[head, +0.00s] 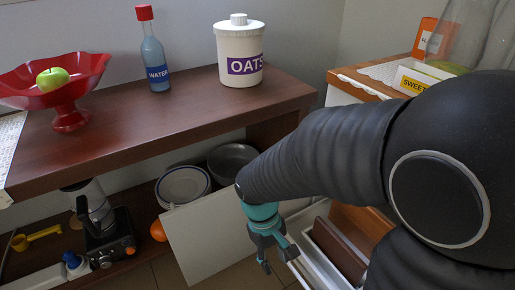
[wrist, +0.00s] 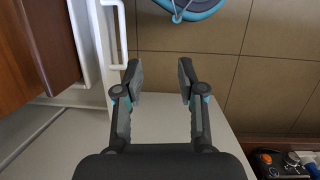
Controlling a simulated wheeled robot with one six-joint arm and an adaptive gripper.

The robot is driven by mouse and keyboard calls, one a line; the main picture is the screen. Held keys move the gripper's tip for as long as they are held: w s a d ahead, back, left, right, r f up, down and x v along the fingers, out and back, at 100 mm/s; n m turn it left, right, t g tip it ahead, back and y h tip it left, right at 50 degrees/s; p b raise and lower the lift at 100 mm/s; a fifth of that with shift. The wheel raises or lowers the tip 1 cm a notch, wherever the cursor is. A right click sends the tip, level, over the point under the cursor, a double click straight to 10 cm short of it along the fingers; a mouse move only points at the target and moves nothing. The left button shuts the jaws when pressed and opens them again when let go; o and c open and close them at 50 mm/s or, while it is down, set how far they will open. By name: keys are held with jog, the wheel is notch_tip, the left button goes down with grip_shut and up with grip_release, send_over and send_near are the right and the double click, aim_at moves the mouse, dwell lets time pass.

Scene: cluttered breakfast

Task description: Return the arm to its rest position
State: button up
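My gripper (head: 268,258) hangs low at the end of my dark arm in the head view, beside the white cabinet door panel. In the wrist view my gripper (wrist: 160,78) has its two fingers apart with nothing between them. Below the fingertips the wrist view shows brown floor tiles (wrist: 190,65). My gripper is close to the white drawer front (head: 310,265) and its handle (wrist: 120,45), but I cannot tell whether it touches either.
The wooden counter (head: 150,115) holds a red bowl (head: 68,108) with a green apple (head: 52,79), a water bottle (head: 153,62) and an oats canister (head: 239,52). A white panel (head: 215,240) stands left of my gripper. A coffee machine (head: 108,240) and pots (head: 183,186) sit below.

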jog(key=s+d+r+m+t+y, duration=0.1)
jog(key=d+r+m+t, duration=0.2)
jog(key=d+r, duration=0.3)
jog(key=s+d+r+m+t+y+p, duration=0.1)
jog(key=s+d+r+m+t, duration=0.1)
jog(key=r, duration=1.1)
jog(key=d+m+t, duration=0.1)
jog(key=d+t, duration=0.1)
jog(key=d, duration=0.1)
jog(key=shift+s+d+m+t, duration=0.3)
jog(key=shift+d+m, duration=0.1)
jog(key=shift+o, duration=0.3)
jog(key=shift+d, duration=0.1)
dwell(0.6)
